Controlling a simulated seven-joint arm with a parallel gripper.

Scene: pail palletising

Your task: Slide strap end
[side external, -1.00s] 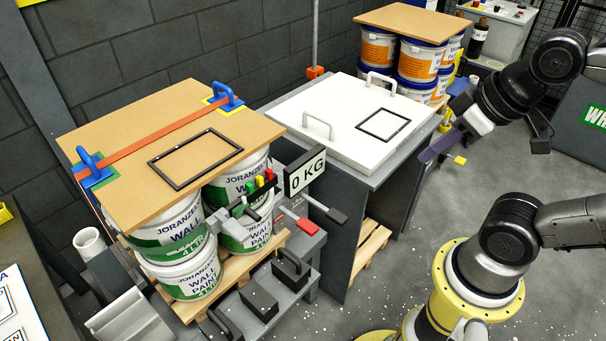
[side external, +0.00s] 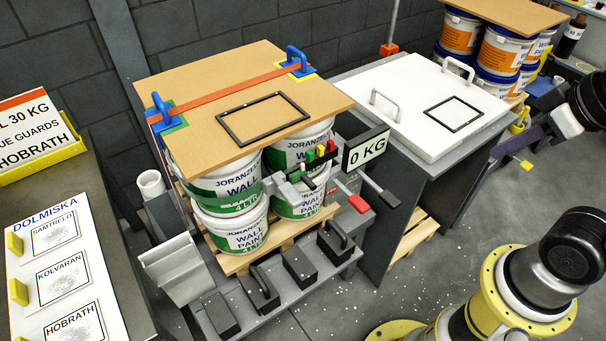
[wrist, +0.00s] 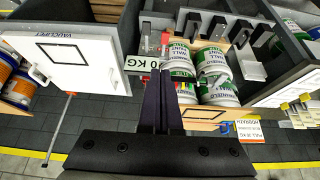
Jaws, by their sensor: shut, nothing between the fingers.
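An orange strap (side external: 230,88) runs across a brown board (side external: 205,140) on top of several white-and-green paint pails (side external: 240,235). It passes a blue handle (side external: 161,108) on a green and blue corner piece at the near left and another blue handle (side external: 297,62) at the far right. The strap's end shows by the left edge of the board; how it hangs below is hidden. My gripper (side external: 497,150), with dark purple fingers, is at the right beside the white-topped table, far from the strap. In the wrist view its fingers (wrist: 161,75) are together and empty.
A black frame (side external: 263,118) lies on the board. Beside the pails are a 0 KG display (side external: 366,148), coloured levers and black handled blocks (side external: 300,265). The white-topped table (side external: 425,105) stands between my gripper and the board. Orange-labelled pails (side external: 500,50) stand behind.

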